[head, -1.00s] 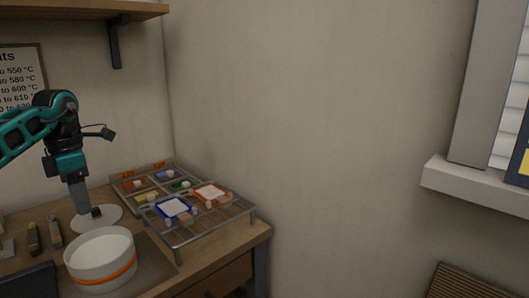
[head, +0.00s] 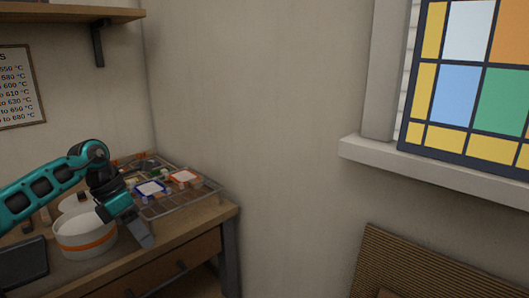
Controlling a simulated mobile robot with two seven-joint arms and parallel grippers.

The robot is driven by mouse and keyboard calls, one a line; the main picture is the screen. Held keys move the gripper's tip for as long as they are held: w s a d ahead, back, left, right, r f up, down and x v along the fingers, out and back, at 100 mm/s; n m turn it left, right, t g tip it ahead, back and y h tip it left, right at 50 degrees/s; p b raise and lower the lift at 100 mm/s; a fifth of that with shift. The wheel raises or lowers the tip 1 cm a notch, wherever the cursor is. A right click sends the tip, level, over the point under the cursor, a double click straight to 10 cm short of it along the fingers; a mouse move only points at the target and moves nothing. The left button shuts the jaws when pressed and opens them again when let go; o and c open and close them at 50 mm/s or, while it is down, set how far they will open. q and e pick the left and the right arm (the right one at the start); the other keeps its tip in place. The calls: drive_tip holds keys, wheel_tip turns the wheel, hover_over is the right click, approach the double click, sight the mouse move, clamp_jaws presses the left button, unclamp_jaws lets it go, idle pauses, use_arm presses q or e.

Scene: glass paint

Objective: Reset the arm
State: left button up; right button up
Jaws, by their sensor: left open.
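My left arm comes in from the left over the workbench. My left gripper (head: 144,238) is open, points down, and hangs in front of the wire rack, beside the white bowl (head: 85,240) with an orange band. No object shows between its fingers. My right gripper is not in view.
The wire rack (head: 205,198) holds a blue-edged tile (head: 150,188) and a red-edged tile (head: 184,176). A dark flat item (head: 22,262) lies at the bench's left front. The bench top (head: 212,217) ends at the right. A stained-glass panel (head: 480,90) stands on the window sill (head: 430,178).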

use_arm(q)
drive_tip(key=s+d+f+n+t+h, duration=0.2)
drive_tip(key=d+n+h, duration=0.2)
drive_tip(key=d, duration=0.5)
drive_tip(key=s+d+f+n+t+h, duration=0.1)
drive_tip(key=s+d+n+t+h, duration=0.3)
drive_tip(key=d, duration=0.4)
drive_tip(key=s+d+f+n+t+h, duration=0.1)
drive_tip(key=d+f+n+h, duration=0.1)
drive_tip(key=d+n+h, duration=0.5)
drive_tip(key=s+a+f+n+t+y, duration=0.1)
drive_tip(key=s+a+f+n+y, duration=0.4)
drive_tip(key=n, duration=0.8)
drive_tip(key=s+a+f+n+t+y, duration=0.2)
drive_tip(key=s+a+f+n+y, duration=0.3)
drive_tip(key=s+f+n+y, duration=0.7)
wheel_tip(320, 180, down, 2)
drive_tip(key=n, duration=0.2)
drive_tip(key=shift+s+f+n+p, duration=0.25)
drive_tip(key=shift+n+p, duration=0.05)
drive_tip(key=shift+p, duration=0.05)
drive_tip(key=shift+a, duration=0.1)
drive_tip(key=shift+c, duration=0.7)
drive_tip(key=shift+a, duration=0.15)
